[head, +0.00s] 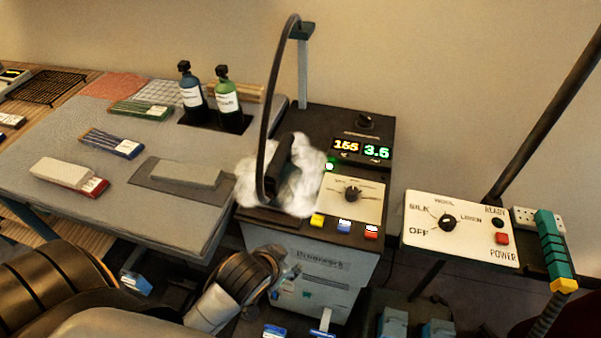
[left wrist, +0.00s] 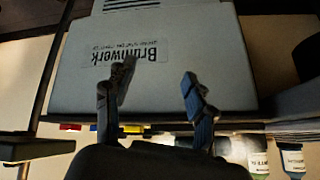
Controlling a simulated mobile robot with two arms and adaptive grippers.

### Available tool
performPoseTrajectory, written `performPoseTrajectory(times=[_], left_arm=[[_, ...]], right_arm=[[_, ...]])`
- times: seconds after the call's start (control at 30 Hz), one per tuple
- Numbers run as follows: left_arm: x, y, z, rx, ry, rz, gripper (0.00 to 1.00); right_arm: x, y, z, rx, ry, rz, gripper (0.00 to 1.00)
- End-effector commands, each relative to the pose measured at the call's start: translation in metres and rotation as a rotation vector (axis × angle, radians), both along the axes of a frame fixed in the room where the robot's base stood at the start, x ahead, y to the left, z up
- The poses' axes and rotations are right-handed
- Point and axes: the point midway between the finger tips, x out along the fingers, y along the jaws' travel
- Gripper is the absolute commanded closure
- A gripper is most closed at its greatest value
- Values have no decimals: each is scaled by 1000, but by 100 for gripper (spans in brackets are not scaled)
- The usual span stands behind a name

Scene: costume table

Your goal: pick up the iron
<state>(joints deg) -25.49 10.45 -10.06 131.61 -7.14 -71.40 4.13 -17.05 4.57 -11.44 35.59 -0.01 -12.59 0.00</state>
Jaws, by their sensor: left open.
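The iron (head: 279,165) is a dark shape on top of the grey station (head: 330,262), half wrapped in white steam. A thick dark hose loops up from it to a post. The cloud hides its lower part, so I cannot tell its exact outline. My left gripper (head: 288,274) is in front of the station's front face, below and apart from the iron. In the left wrist view its two fingers (left wrist: 157,85) are spread with nothing between them, before the upside-down label of the station (left wrist: 215,60). My right gripper is not in view.
A grey board (head: 70,155) at left carries a stone block (head: 186,173), pencil packs and two bottles (head: 226,97). A control box (head: 460,232) with a dial and a teal-handled tool (head: 553,245) stand at right. The station's displays and coloured buttons lie beside the iron.

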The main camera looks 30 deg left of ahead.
Motion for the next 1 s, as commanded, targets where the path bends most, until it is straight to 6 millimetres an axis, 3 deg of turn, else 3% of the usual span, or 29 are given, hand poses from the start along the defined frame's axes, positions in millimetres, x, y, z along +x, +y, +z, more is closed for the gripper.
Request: performPoseTrajectory(times=[0.07,0.13,0.33,0.47,0.6,0.7,0.73,0.8,0.87,0.97,1.0], left_arm=[[-2,1,23,-1,-32,5,45],[10,3,51,13,-113,4,45],[82,0,132,79,-484,-46,45],[123,-15,210,129,-802,-136,45],[140,-59,318,197,-1225,-347,45],[122,-107,382,260,-1516,-600,45],[113,-123,395,280,-1589,-690,45],[89,-157,412,341,-1727,-922,45],[67,-182,412,405,-1801,-1143,45],[40,-209,387,535,-1814,-1539,45],[34,-212,370,599,-1777,-1700,45]], right_arm=[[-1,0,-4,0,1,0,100],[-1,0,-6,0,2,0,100],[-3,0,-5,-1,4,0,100],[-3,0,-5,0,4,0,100],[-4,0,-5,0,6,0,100],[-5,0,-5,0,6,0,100],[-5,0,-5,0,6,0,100],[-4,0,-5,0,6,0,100],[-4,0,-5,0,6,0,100],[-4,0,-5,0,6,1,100],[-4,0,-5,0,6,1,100]])
